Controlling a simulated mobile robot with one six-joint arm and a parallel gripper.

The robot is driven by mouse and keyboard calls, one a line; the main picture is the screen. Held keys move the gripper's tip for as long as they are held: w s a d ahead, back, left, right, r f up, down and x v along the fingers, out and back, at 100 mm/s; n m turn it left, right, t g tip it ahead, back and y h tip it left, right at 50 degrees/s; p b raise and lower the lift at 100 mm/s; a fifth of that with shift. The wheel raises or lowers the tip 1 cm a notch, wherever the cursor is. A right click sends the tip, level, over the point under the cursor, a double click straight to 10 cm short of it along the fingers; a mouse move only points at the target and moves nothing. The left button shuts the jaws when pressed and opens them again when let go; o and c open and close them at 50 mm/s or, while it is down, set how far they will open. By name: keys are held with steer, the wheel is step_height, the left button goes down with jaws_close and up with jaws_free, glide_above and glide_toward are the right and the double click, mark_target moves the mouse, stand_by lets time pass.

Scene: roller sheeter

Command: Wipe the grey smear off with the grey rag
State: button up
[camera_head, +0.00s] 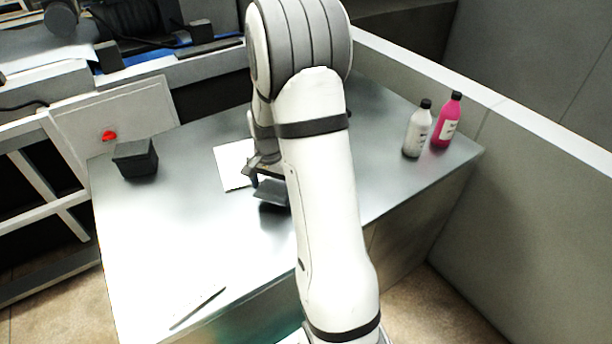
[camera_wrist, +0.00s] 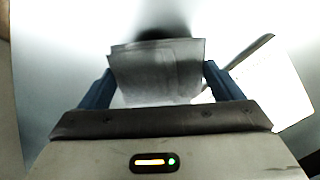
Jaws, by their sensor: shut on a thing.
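My gripper (camera_head: 262,178) is shut on the grey rag (camera_head: 272,193), over the middle of the metal table. In the wrist view the rag (camera_wrist: 157,72) hangs flat between the two blue fingers of my gripper (camera_wrist: 160,82). A dark blurred patch shows just beyond the rag's far edge in the wrist view; I cannot tell whether it is shadow or the grey smear. No smear can be made out clearly in either view. My arm hides part of the table. I cannot tell whether the rag touches the tabletop.
A white sheet (camera_head: 232,166) lies beside my gripper. A black bin (camera_head: 136,160) stands at the table's left. A white bottle (camera_head: 417,130) and a pink bottle (camera_head: 447,120) stand at the right. A thin flat strip (camera_head: 198,307) lies near the front edge.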

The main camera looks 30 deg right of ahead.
steer(key=shift+w+r, duration=0.15)
steer(key=shift+r, duration=0.4)
steer(key=shift+r+p, duration=1.05)
steer(key=shift+r, duration=0.4)
